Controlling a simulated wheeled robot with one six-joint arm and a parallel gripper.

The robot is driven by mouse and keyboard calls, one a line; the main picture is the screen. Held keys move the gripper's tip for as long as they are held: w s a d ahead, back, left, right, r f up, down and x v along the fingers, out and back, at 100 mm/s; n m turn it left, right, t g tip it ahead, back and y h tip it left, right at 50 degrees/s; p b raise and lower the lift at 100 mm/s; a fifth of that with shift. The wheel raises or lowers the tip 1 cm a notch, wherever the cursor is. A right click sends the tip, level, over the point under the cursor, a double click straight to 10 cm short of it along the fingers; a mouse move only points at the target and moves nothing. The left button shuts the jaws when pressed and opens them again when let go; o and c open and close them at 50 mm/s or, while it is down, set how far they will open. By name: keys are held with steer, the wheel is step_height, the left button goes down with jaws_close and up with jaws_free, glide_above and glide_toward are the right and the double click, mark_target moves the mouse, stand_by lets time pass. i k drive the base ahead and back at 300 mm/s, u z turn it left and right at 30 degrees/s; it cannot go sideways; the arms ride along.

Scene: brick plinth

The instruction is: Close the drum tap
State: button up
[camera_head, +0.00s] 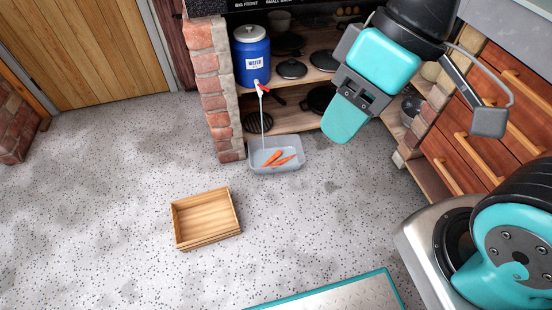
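The blue water drum (251,55) has a white lid and a "WATER" label. It stands on the upper shelf at the left, beside the brick pillar. Its tap has a red handle (264,87) low on the front. A thin pale stream (262,115) runs from the tap down into the grey basin (289,166) on the floor. Several orange carrots (272,158) lie in the basin. My gripper (345,118) is to the right of the drum and tap in the picture, apart from them. I see no object at its tip. Its finger gap is not clear from this angle.
Shelves behind hold dark pans and lids (291,69). A brick pillar (212,85) borders the drum on the left. A wooden crate (207,218) sits on the speckled floor in front of the basin. Wooden drawers (485,130) stand at the right. The floor at left is clear.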

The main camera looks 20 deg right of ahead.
mark_target(260, 86)
steer(key=u, duration=0.05)
steer(key=i, duration=0.95)
steer(key=z, duration=0.05)
